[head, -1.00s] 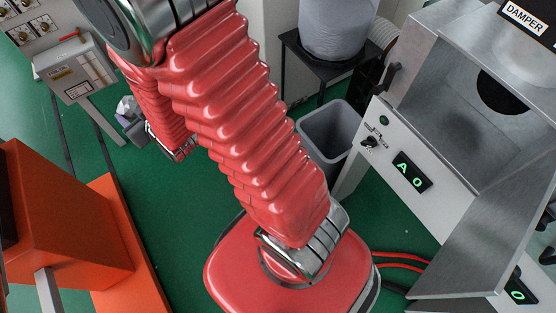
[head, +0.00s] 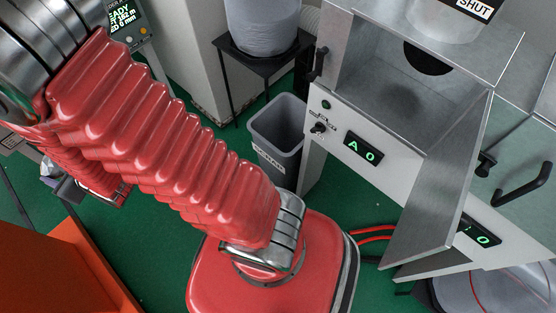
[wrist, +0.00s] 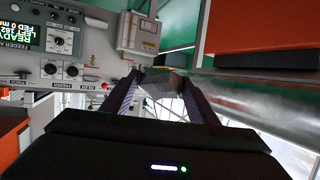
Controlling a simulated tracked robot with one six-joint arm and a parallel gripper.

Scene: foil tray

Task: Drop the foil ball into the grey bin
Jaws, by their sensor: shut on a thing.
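My gripper (head: 62,186) is at the left of the head view, partly hidden by my red arm. It is shut on a small crumpled silvery thing, the foil ball (head: 47,170). In the wrist view, a dull grey piece of it (wrist: 162,79) shows between the fingertips (wrist: 158,82). The grey bin (head: 289,168) stands upright on the green floor, to the right of my arm in the head view. It is open at the top, with a label on its front. The gripper is well apart from the bin, to its left.
A black stand (head: 262,64) with a grey drum-like container is behind the bin. A metal cabinet (head: 350,185) with an open flap is to the bin's right. An orange block (head: 40,265) is at lower left, and a control panel (wrist: 65,45) shows in the wrist view.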

